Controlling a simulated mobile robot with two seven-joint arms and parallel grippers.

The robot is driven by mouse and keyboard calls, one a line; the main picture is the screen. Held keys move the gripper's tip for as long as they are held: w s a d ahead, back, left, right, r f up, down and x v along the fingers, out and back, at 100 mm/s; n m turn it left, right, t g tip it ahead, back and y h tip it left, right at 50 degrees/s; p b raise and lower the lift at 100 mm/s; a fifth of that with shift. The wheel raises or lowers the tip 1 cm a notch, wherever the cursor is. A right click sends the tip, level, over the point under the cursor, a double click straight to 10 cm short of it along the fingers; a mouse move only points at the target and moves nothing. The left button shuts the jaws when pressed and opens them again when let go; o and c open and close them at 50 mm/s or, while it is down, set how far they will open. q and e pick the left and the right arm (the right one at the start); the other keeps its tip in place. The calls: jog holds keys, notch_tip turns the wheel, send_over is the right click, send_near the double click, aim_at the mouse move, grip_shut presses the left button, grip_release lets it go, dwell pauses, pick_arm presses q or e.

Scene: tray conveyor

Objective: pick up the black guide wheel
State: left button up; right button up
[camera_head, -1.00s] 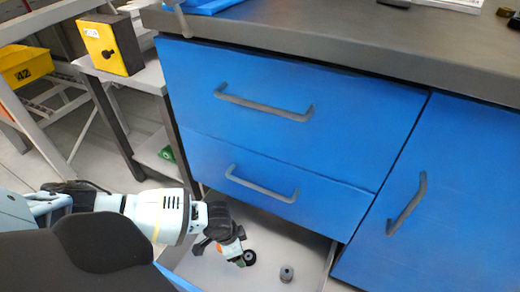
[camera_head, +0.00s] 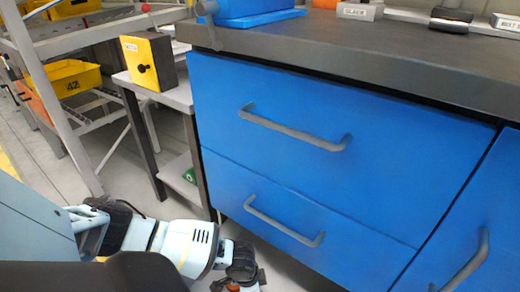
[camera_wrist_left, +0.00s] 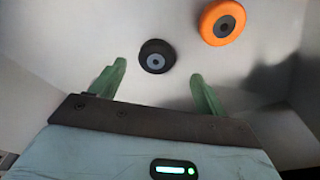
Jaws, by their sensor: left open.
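The black guide wheel (camera_wrist_left: 156,56), with a grey hub, lies on a pale grey surface in the left wrist view. My left gripper (camera_wrist_left: 159,74) is open, its two green fingers on either side of the wheel's near side. The wheel appears slightly beyond the fingertips and nearer the left one. I cannot tell the height gap. In the head view only the wrist end of my left gripper (camera_head: 240,283) shows at the bottom edge. The wheel is out of that picture. My right gripper is not in view.
An orange wheel (camera_wrist_left: 222,22) lies right of and beyond the black one. Pale walls stand around the surface. The blue cabinet (camera_head: 300,150) with its grey worktop (camera_head: 330,48) rises beyond my arm. A yellow box (camera_head: 148,62) stands on a side table at left.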

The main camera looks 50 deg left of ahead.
pick_arm(q)
jog(key=shift+w+d+f+b, duration=0.15)
jog(key=shift+d+f+b, duration=0.05)
jog(key=shift+f+b, duration=0.55)
jog(key=shift+w+d+f+b, duration=0.1)
jog(key=shift+d+f+b, duration=0.1)
jog(key=shift+f+b, duration=0.55)
jog(key=shift+w+d+f+b, duration=0.2)
jog(key=shift+f+b, duration=0.2)
jog(key=shift+f, duration=0.65)
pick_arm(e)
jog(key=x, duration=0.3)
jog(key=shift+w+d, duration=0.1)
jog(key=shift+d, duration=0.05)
